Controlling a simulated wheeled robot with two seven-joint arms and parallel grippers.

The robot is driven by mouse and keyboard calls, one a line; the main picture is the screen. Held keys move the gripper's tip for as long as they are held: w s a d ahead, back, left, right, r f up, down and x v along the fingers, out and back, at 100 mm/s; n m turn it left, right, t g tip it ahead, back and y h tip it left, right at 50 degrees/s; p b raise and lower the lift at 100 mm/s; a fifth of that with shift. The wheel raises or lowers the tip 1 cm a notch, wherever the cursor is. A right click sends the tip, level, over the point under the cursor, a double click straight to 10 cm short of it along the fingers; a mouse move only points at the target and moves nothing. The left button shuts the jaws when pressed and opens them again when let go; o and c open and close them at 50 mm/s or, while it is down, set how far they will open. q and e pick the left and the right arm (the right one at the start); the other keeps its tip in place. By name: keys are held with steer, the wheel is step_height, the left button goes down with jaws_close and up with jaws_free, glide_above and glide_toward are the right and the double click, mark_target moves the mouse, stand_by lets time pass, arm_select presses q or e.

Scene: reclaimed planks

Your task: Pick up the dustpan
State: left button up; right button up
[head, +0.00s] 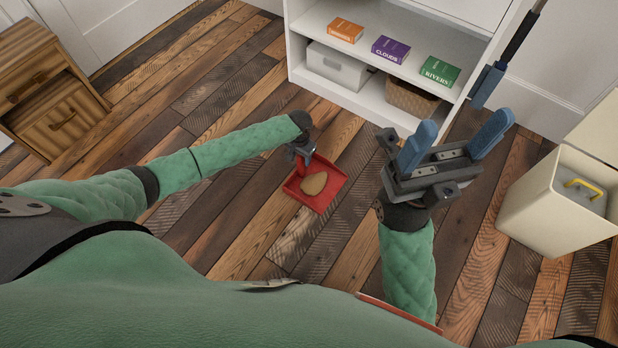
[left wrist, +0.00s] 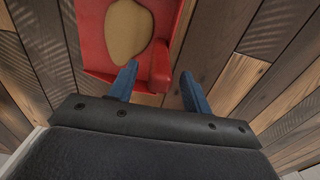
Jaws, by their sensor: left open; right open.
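The red dustpan (head: 327,196) lies on the plank floor below the shelf unit, with a flat tan, rounded object (head: 314,184) in it. In the left wrist view the dustpan (left wrist: 92,40) fills the top, with the tan object (left wrist: 128,30) on it. My left gripper (head: 302,152) is open over the dustpan's handle end. Its two blue fingers (left wrist: 158,76) are apart, with a red upright part between or just beyond them; contact cannot be told. My right gripper (head: 468,122) is open and empty, raised to the right of the dustpan.
A white shelf unit (head: 370,97) holds books, a grey box (head: 337,66) and a basket (head: 412,97). A cream bin (head: 548,205) stands at the right, a wooden cabinet (head: 62,125) at the left. A long-handled tool (head: 510,50) leans beside the shelf. Floor left of the dustpan is clear.

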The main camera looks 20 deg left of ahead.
arm_select(q)
jaws_close()
steer(key=shift+r, duration=0.1)
